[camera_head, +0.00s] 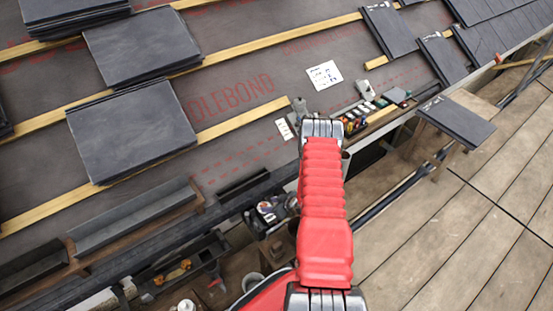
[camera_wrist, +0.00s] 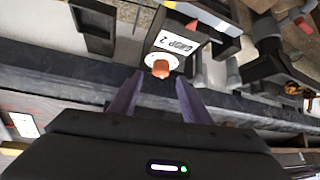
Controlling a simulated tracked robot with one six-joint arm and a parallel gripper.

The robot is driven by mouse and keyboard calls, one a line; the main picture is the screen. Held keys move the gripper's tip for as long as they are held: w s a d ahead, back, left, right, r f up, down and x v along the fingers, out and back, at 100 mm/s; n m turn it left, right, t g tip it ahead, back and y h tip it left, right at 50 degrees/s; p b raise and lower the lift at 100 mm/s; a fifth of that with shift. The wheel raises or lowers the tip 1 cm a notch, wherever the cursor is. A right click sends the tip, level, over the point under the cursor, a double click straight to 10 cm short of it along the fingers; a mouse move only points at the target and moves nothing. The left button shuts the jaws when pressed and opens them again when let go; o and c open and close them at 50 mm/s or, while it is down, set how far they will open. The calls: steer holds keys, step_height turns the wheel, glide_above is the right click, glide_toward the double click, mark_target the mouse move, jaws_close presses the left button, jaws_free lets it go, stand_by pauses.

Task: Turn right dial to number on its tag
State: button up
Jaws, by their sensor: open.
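In the wrist view an orange-brown dial knob (camera_wrist: 161,69) sits on a round white face on a dark box. A white tag (camera_wrist: 180,42) beside it carries upside-down lettering that seems to end in a 2. My gripper (camera_wrist: 159,84) is open, with its two purple-grey fingers on either side of the knob's near edge. I cannot tell whether they touch it. The knob's pointer and scale marks are too small to read. I cannot tell from this view whether this is the right dial. In the head view my red arm hides the gripper's fingers.
In the head view stacked slates (camera_head: 130,130) lie on the battened roof at left. A white note (camera_head: 324,75) and a tray of small coloured parts (camera_head: 356,118) lie beyond my arm. A dark gutter trough (camera_head: 135,217) runs at lower left. Wooden decking (camera_head: 440,235) at right is mostly clear.

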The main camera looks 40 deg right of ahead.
steer(key=v, duration=1)
steer(key=w+d+r+h, duration=0.1)
steer(key=w+r, duration=0.3)
steer(key=r, duration=0.6)
steer(key=w+d+r+g+h, duration=0.1)
steer(key=w+r, duration=0.3)
steer(key=r, duration=0.6)
steer(key=shift+d+g+h, duration=0.3)
steer(key=shift+d+h, duration=0.05)
steer(key=shift+h, duration=0.45)
